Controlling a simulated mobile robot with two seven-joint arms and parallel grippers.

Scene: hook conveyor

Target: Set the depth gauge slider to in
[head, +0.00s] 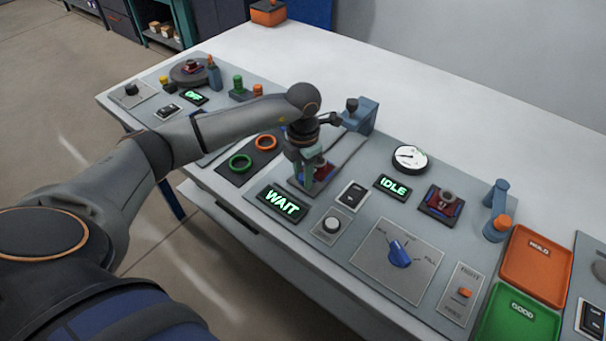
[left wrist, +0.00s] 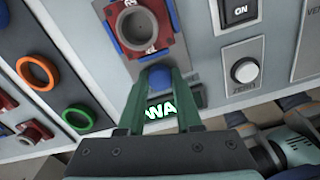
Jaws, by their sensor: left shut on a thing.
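My left gripper (head: 305,182) reaches down over the console beside a part station behind the WAIT display. In the left wrist view its two green fingers (left wrist: 160,80) are shut on a round blue knob (left wrist: 160,75), which I take to be the depth gauge slider. The knob sits just in front of a red part (left wrist: 137,27) with a round grey bore, held between blue jaws. In the head view the fingers and wrist hide the knob and much of the station. The slider's markings cannot be read. My right gripper is not in view.
The WAIT display (head: 283,204) lies close in front of the gripper. A rocker switch (head: 352,196), an IDLE display (head: 392,187) and a round dial (head: 410,158) stand to the right. Green (head: 240,163) and orange (head: 266,142) rings lie to the left.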

